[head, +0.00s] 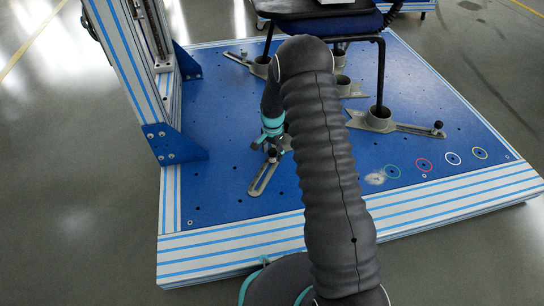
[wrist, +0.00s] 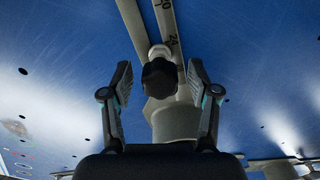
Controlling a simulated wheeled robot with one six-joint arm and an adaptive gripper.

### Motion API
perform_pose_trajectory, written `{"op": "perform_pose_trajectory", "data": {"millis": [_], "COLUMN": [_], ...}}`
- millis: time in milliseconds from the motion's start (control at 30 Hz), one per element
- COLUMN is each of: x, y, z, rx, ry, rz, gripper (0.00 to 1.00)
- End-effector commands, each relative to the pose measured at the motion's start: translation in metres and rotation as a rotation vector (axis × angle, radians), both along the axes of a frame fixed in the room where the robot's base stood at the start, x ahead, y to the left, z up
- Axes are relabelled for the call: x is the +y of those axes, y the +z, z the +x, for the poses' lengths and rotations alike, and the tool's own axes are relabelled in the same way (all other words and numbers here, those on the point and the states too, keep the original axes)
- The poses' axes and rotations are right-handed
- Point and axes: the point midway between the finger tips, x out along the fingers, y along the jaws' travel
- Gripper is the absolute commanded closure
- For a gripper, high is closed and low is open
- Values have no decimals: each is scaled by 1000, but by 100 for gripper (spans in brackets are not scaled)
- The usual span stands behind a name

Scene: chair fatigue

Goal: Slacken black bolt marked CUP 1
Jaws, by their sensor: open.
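A black bolt (wrist: 160,78) with a knob-like head shows in the wrist view, between the open fingers of my gripper (wrist: 161,88). Neither finger visibly touches it. It sits on a slotted metal bar (wrist: 166,18) with numbers on it, in front of a grey cup (wrist: 176,122). In the head view my gripper (head: 271,143) points down at the near end of the blue plate, over the slotted bar (head: 262,180). My arm hides the cup there. No CUP 1 marking is readable.
The blue plate (head: 220,130) carries other cups around chair legs, such as the right cup (head: 378,119), whose bar has a black bolt (head: 438,125). A striped upright frame (head: 135,60) stands at left. The chair seat (head: 325,20) is behind. Coloured rings (head: 424,165) mark the near right.

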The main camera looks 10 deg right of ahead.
Motion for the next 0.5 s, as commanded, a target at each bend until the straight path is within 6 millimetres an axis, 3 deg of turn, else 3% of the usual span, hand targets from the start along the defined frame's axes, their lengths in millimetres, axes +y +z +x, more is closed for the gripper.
{"op": "perform_pose_trajectory", "data": {"millis": [267,500], "x": [0,0], "y": [0,0], "z": [0,0], "rx": [0,-1], "ry": [-11,-222], "rz": [0,0], "gripper": [40,40]}}
